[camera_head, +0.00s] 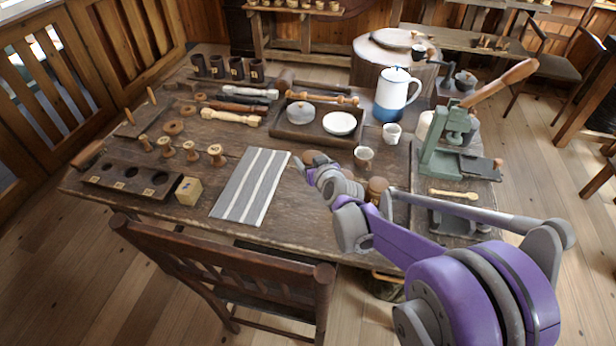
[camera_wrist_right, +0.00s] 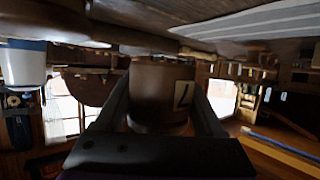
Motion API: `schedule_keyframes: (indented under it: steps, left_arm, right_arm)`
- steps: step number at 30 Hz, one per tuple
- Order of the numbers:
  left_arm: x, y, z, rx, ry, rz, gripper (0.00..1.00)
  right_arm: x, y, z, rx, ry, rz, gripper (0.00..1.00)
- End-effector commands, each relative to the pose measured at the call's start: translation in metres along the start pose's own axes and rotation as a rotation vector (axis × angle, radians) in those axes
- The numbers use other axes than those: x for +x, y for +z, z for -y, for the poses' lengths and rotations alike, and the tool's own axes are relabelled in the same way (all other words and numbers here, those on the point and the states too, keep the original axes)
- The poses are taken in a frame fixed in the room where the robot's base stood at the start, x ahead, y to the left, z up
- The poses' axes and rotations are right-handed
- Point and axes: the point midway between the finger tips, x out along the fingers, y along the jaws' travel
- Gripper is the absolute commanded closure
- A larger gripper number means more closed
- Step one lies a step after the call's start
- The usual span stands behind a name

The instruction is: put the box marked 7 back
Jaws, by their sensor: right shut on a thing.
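The box marked 7 (camera_wrist_right: 162,95) is a brown round wooden box with a pale label bearing a dark 7, tilted in the right wrist view. My right gripper (camera_wrist_right: 165,112) is shut on its sides. In the head view the gripper (camera_head: 308,163) is just right of the striped cloth, with the brown top of the box (camera_head: 318,156) showing beside it. The gripper and arm hide much of the box there; whether it touches the table I cannot tell. A dark wooden rack (camera_head: 165,184) with round holes and small labels lies at the table's left front. My left gripper is not in view.
A marked wooden cube (camera_head: 188,191) touches the rack's right end. Several spools stand behind the rack. The striped cloth (camera_head: 250,185) lies flat. A tray (camera_head: 290,131), cup (camera_head: 363,157), jug (camera_head: 393,95) and green press (camera_head: 450,140) stand behind or right. A chair (camera_head: 235,265) stands in front.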

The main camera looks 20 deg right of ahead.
Motion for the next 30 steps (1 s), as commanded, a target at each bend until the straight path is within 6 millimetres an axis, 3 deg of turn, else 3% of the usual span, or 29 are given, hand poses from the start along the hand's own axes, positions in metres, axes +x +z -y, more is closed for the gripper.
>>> schedule_keyframes:
  steps: [13,30]
  left_arm:
    - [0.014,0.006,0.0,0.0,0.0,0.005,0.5]
    - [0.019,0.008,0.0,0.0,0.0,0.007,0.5]
  right_arm:
    - [0.019,0.046,0.0,0.0,0.0,0.0,0.95]
    - [0.023,0.055,0.0,0.0,0.0,0.0,0.95]
